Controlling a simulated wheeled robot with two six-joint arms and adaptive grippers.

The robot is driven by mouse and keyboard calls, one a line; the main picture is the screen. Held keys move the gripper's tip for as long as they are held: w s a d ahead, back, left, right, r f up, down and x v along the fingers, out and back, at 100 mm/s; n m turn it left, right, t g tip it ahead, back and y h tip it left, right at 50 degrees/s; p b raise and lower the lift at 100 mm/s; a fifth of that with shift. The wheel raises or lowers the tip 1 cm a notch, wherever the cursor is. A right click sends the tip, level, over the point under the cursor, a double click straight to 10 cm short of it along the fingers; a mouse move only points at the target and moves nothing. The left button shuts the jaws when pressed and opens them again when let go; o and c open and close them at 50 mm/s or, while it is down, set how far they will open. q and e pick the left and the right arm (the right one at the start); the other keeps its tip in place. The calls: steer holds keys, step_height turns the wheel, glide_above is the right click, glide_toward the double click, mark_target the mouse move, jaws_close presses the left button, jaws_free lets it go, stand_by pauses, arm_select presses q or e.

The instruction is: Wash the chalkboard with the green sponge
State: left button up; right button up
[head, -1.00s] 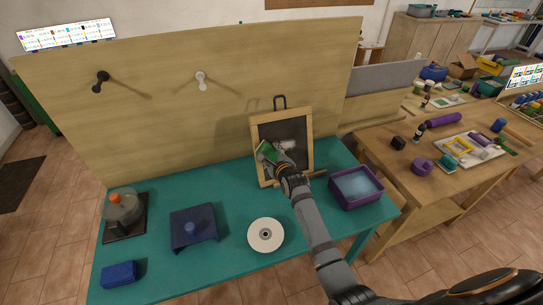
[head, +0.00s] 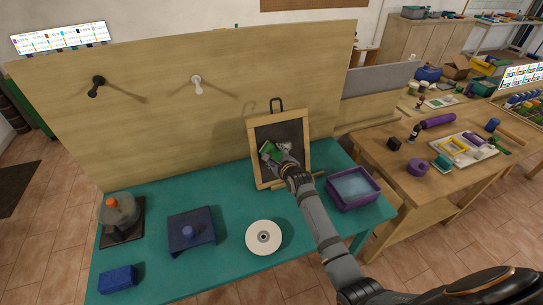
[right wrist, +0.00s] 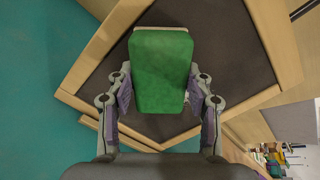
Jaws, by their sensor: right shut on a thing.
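The chalkboard (head: 290,131), a dark panel in a light wooden frame, leans upright against the wooden back panel on the teal table. My right gripper (head: 278,157) is shut on the green sponge (head: 268,149) in front of the board's left half. The right wrist view shows the sponge (right wrist: 161,70) clamped between both fingers of the right gripper (right wrist: 159,95), over the dark board surface (right wrist: 232,60). I cannot tell for certain whether the sponge touches the board. The visible surface looks dark, with no clear chalk mark; the part behind sponge and gripper is hidden. My left gripper is out of view.
A purple tub (head: 353,188) of pale blue water stands right of the board. A white disc (head: 263,237), a dark blue stand (head: 191,231), a blue block (head: 118,279) and an orange-topped pot (head: 120,213) stand on the teal table (head: 226,200). Two hooks project from the panel.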

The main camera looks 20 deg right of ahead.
mark_target(291, 146)
steer(key=shift+w+d+p, duration=0.15)
steer(key=shift+d+p, duration=0.05)
steer(key=shift+d, duration=1.05)
steer(key=shift+w+d+p, duration=0.1)
steer(key=shift+d+p, duration=0.05)
steer(key=shift+d, duration=2.7)
steer(key=shift+p, duration=0.65)
